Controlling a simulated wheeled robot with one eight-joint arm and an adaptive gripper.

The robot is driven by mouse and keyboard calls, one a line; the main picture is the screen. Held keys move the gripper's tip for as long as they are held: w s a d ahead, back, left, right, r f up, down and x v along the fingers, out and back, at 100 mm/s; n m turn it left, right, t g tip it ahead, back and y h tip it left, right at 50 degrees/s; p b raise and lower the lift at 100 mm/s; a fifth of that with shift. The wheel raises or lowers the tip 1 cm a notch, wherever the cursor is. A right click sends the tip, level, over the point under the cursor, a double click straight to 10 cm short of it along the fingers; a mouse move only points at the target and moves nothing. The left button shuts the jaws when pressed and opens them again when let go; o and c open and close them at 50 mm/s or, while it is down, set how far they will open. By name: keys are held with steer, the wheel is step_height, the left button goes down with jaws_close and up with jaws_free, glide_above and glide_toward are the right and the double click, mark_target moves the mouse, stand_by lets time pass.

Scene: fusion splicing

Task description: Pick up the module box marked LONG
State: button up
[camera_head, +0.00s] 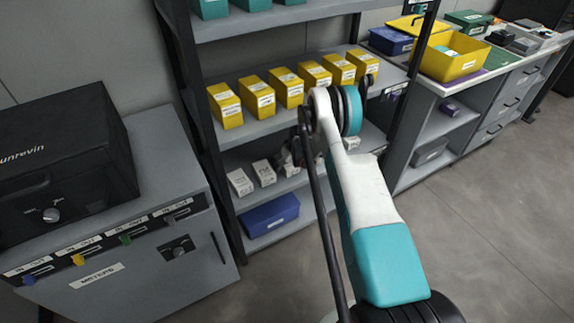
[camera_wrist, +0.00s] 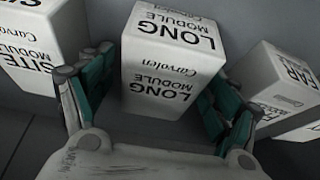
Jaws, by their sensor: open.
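The white module box marked LONG (camera_wrist: 168,62) stands in the middle of the wrist view, its black lettering upside down there. My gripper (camera_wrist: 158,92) is open, with one green-padded finger on each side of this box. The box is between the fingers, and I cannot tell whether either pad touches it. In the head view my gripper (camera_head: 291,158) is at the lower shelf, among the row of small white boxes. The LONG box cannot be made out there behind my gripper and arm.
A white box marked SITE (camera_wrist: 32,45) stands close on the left and one marked FAR (camera_wrist: 282,90) close on the right. On the shelf above are several yellow boxes (camera_head: 259,97). A blue bin (camera_head: 270,216) sits below. A dark rack post (camera_head: 207,130) stands left.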

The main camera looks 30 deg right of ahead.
steer(key=c, duration=1.2)
steer(key=shift+o, duration=0.2)
steer(key=shift+r, duration=0.2)
